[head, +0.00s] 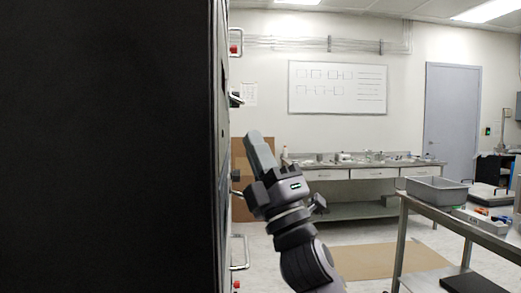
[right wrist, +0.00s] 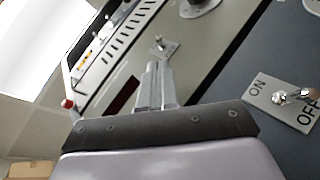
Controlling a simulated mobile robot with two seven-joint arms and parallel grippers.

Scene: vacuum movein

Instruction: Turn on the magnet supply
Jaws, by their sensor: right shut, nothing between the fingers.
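A dark equipment rack (head: 110,150) fills the left of the head view, with its front seen edge-on. My right gripper (head: 258,150) is raised beside that front, its fingers pointing up and to the left. In the right wrist view its fingers (right wrist: 155,85) are together and empty, pointing at a small metal toggle switch (right wrist: 160,46) on a grey panel. I cannot tell whether they touch it. A switch plate (right wrist: 285,100) marked ON and OFF, with a metal toggle, is on a dark panel at the right. No label shows which unit is the magnet supply. My left gripper is not in view.
Handles, one of them a lower handle (head: 240,252), and knobs stick out from the rack front. A red-tipped part (right wrist: 68,103) is left of my fingers. A metal cart (head: 455,222) with a grey bin (head: 437,190) stands at right. Open floor lies between.

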